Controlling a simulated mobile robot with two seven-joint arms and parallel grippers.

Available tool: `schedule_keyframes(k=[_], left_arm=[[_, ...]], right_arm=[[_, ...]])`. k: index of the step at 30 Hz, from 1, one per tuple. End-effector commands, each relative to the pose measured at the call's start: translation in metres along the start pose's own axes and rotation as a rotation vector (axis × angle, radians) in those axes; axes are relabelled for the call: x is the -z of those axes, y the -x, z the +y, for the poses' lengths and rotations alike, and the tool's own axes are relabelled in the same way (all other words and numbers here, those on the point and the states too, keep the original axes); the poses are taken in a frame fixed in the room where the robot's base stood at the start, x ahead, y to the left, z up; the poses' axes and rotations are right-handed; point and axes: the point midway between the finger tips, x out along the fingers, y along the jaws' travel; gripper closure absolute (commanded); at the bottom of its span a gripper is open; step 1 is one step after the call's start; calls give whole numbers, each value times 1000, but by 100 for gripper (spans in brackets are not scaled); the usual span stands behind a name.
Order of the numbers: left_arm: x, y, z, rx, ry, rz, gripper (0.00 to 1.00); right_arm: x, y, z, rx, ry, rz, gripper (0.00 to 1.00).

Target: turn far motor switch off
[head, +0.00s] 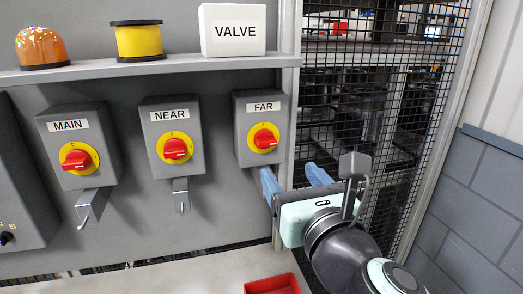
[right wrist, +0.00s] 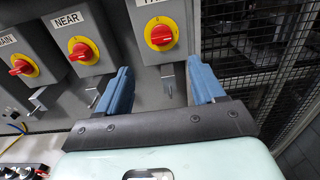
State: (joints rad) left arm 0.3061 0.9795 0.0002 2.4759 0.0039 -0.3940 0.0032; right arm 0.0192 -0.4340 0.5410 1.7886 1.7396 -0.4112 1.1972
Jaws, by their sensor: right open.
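The FAR motor switch (head: 264,138) is a red rotary knob on a yellow disc, on a grey box labelled FAR on the wall panel. Its knob lies roughly crosswise. It also shows at the top of the right wrist view (right wrist: 161,35), its label cut off by the edge. My right gripper (head: 290,172) is open and empty, its blue fingers below and right of the FAR box in the head view. In the right wrist view the fingers (right wrist: 159,70) point toward the panel below the knob, apart from it. My left gripper is not in view.
The similar NEAR switch (head: 175,149) and MAIN switch (head: 76,159) are to the left. Metal hooks hang below the boxes. A mesh fence (head: 375,90) stands right; a red tray (head: 272,284) lies below.

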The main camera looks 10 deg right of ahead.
Motion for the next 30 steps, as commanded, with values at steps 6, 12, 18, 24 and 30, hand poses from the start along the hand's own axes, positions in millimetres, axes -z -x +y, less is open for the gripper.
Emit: schedule_keyframes(k=[6,12,18,24,30], left_arm=[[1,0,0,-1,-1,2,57],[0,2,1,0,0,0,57],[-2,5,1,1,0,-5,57],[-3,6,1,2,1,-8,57],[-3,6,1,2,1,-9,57]], right_arm=[[2,-42,-1,0,0,5,32],[2,-84,0,-2,-1,5,32],[1,-112,-1,-1,1,4,32],[1,-125,-1,0,2,3,32],[1,-126,-1,0,3,2,32]])
